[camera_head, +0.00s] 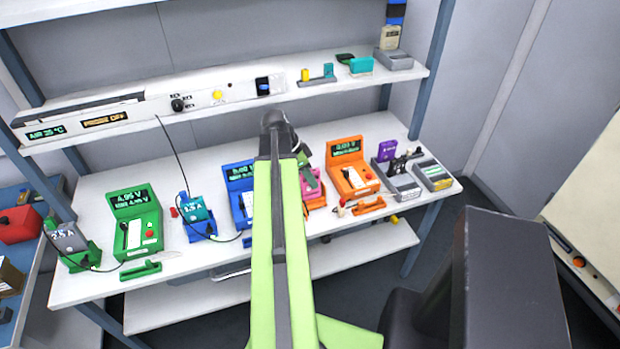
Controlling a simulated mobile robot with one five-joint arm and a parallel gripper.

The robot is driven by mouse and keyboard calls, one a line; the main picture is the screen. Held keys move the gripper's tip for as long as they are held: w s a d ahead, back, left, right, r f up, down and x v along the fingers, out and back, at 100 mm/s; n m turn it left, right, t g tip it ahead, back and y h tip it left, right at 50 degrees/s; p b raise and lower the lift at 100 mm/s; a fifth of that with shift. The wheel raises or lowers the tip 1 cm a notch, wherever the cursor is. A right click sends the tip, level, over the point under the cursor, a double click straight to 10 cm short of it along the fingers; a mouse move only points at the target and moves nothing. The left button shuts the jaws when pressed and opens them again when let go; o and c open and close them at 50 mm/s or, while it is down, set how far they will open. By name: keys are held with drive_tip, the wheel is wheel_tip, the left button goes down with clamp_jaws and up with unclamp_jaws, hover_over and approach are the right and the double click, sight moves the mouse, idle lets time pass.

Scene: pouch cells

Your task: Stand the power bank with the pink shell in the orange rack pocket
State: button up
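My green arm reaches up the middle of the view, and my dark gripper (276,128) is at its far end, over the bench. I see it from behind, and its fingers are too hidden to tell whether they are open or shut. A pink object (313,187) shows just right of my arm, partly covered by it. I cannot tell whether it is the pink-shelled power bank or a pink tester. A low orange holder (370,206) lies at the bench front, right of it, before an orange tester (352,178). I cannot make out its pocket clearly.
A green tester (136,222) and a blue tester (238,178) stand left of my arm. A teal pack (196,207) and a grey pack (69,238) stand in holders. Grey devices (400,187) crowd the right end. The shelf (230,98) overhangs the bench's back.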

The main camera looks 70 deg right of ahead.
drive_tip(key=o, duration=0.3)
drive_tip(key=shift+r, duration=0.1)
drive_tip(key=p+v, duration=1.6)
drive_tip(key=v, duration=0.1)
drive_tip(key=shift+r, duration=0.15)
drive_tip(key=shift+a, duration=0.1)
